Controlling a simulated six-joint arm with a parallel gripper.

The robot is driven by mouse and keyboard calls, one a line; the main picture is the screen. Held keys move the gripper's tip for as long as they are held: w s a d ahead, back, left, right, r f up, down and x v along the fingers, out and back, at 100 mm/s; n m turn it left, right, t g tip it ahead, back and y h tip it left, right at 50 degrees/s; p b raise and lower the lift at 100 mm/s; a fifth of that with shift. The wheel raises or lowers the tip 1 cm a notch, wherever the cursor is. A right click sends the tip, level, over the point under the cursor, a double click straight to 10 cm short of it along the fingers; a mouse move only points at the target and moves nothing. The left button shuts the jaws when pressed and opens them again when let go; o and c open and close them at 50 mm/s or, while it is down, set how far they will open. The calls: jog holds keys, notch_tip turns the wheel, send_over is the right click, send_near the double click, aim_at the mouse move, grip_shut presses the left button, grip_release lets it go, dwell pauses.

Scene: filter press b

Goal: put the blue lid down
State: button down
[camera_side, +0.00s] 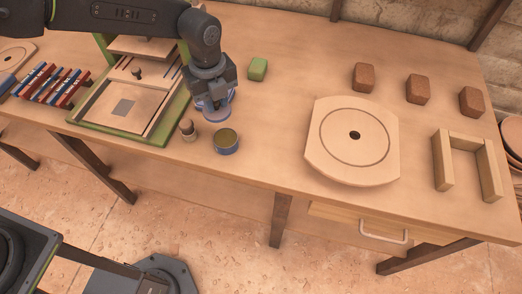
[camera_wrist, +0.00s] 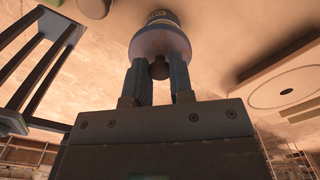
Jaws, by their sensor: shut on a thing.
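The blue lid (camera_side: 212,106) hangs below my gripper (camera_side: 213,92) in the side view, above the table. In the wrist view, my gripper (camera_wrist: 159,82) is shut on the dark knob of the lid (camera_wrist: 160,42). An open round blue tin (camera_side: 226,142) with greenish contents stands on the table just in front of the lid. A labelled round container (camera_wrist: 160,17) shows partly behind the lid in the wrist view. Whether the lid's underside touches anything is hidden.
A green-edged wooden press (camera_side: 130,107) and a small wooden peg-like piece (camera_side: 188,129) stand left of the tin. A green block (camera_side: 257,69) lies behind it. A wooden board with a round groove (camera_side: 354,140) lies right. Bare table (camera_side: 275,135) separates tin and board.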

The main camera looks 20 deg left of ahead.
send_over(262, 155)
notch_tip(262, 155, down, 7)
jog(key=shift+r, duration=0.1)
jog(key=shift+f, duration=2.05)
jog(key=shift+f, duration=0.15)
jog(key=c, duration=1)
grip_release()
notch_tip(262, 155, up, 12)
jog(key=shift+r, duration=0.2)
